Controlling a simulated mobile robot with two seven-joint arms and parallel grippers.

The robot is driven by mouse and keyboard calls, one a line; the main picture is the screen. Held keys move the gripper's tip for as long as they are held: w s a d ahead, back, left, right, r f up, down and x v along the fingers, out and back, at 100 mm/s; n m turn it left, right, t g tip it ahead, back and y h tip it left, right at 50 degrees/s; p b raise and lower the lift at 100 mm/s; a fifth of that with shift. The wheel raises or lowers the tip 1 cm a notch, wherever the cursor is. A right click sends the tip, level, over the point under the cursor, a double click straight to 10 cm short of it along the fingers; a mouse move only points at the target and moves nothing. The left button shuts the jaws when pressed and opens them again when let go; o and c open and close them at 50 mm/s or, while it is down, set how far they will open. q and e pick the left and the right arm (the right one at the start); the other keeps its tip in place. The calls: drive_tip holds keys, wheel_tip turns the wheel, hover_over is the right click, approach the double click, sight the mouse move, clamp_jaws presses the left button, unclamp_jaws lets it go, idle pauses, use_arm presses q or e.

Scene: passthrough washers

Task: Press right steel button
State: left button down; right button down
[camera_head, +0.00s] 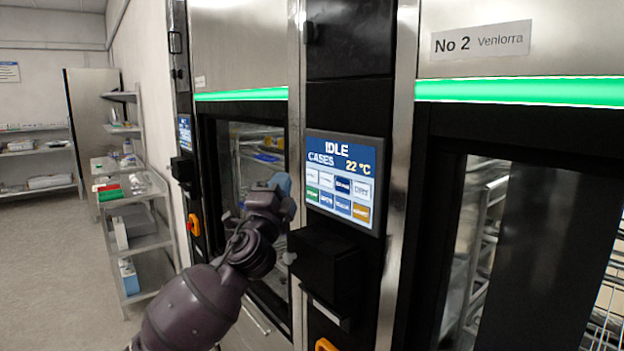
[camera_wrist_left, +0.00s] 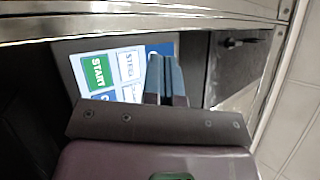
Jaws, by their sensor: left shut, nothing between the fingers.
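The near touch panel (camera_head: 343,178) shows "IDLE", "CASES" and "22 °C" above two rows of buttons. The steel button (camera_head: 312,178) appears to be the white one at the upper left; its head-view label is too small to read. My left gripper (camera_head: 282,183) is shut and empty, just left of the panel in the head view. Its fingers also show in the left wrist view (camera_wrist_left: 165,72), covering part of the panel. I cannot tell whether they touch it. My right gripper is not in view.
A black box (camera_head: 325,262) juts out below the panel. The washer marked No 2 (camera_head: 480,42) stands to the right, and another washer (camera_head: 240,50) to the left with its own small panel (camera_head: 184,132). A shelf rack (camera_head: 138,235) stands farther left, beside open floor.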

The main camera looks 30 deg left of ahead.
sight(312, 175)
use_arm(q)
drive_tip(key=w, duration=0.1)
drive_tip(key=w+d, duration=0.1)
drive_tip(key=w, duration=0.1)
drive_tip(key=shift+w+d+b, duration=0.1)
drive_tip(key=shift+d+b, duration=0.05)
drive_tip(key=shift+b, duration=0.15)
idle(0.6)
idle(0.3)
idle(0.3)
